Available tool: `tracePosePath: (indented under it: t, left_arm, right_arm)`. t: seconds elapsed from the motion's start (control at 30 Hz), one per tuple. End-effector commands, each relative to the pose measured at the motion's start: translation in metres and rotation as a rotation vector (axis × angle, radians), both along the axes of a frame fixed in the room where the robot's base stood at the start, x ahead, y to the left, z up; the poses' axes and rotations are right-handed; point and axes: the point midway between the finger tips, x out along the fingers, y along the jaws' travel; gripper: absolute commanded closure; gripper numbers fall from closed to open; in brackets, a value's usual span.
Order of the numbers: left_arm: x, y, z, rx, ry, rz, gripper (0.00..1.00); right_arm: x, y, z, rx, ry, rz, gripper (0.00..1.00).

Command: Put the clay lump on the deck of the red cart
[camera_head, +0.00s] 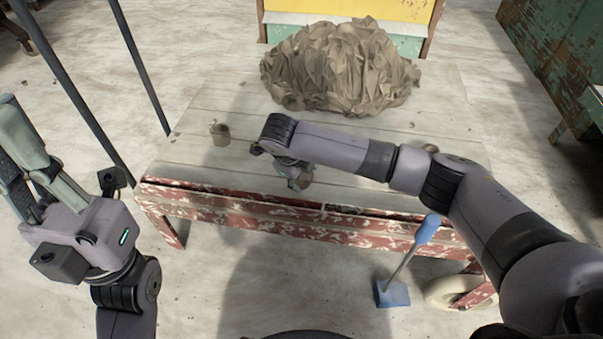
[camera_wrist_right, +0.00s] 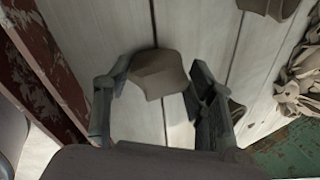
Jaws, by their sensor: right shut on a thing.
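A brown, faceted clay lump (camera_wrist_right: 158,73) sits between the two fingers of my right gripper (camera_wrist_right: 158,85) in the wrist view. In the head view my right gripper (camera_head: 299,181) points down over the front part of the red cart's plank deck (camera_head: 235,165), and the lump is mostly hidden there. I cannot tell whether the lump touches the planks. The cart's front rail (camera_head: 240,204) is chipped red paint. My left gripper (camera_head: 18,165) is raised at the far left, away from the cart; its finger gap is unclear.
A large heap of clay trimmings (camera_head: 340,70) covers the back of the deck. A small brown piece (camera_head: 220,135) lies at left, another (camera_head: 430,148) at right, partly behind my arm. The deck's left part is mostly clear.

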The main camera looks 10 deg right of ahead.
Motion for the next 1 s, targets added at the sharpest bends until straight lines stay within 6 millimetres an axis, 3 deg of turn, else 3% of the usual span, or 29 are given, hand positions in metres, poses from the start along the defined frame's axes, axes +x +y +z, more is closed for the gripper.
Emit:
tracePosePath:
  t: [0.33, 0.67, 0.77, 1.0]
  left_arm:
    - [0.0, 0.0, -0.001, -0.001, 0.004, -0.001, 1.0]
    - [0.0, 0.0, -0.003, 0.0, 0.005, -0.001, 1.0]
    - [0.0, 0.0, 0.006, -0.001, -0.002, -0.001, 1.0]
    - [-0.004, 0.003, -0.008, -0.005, 0.102, -0.005, 1.0]
  right_arm:
    - [0.0, 0.0, -0.001, -0.001, 0.001, 0.0, 0.29]
    - [0.0, 0.0, 0.001, 0.0, 0.0, 0.0, 0.29]
    - [-0.002, 0.003, 0.014, 0.0, 0.0, 0.001, 0.29]
    - [-0.015, 0.015, 0.062, 0.0, -0.001, 0.001, 0.29]
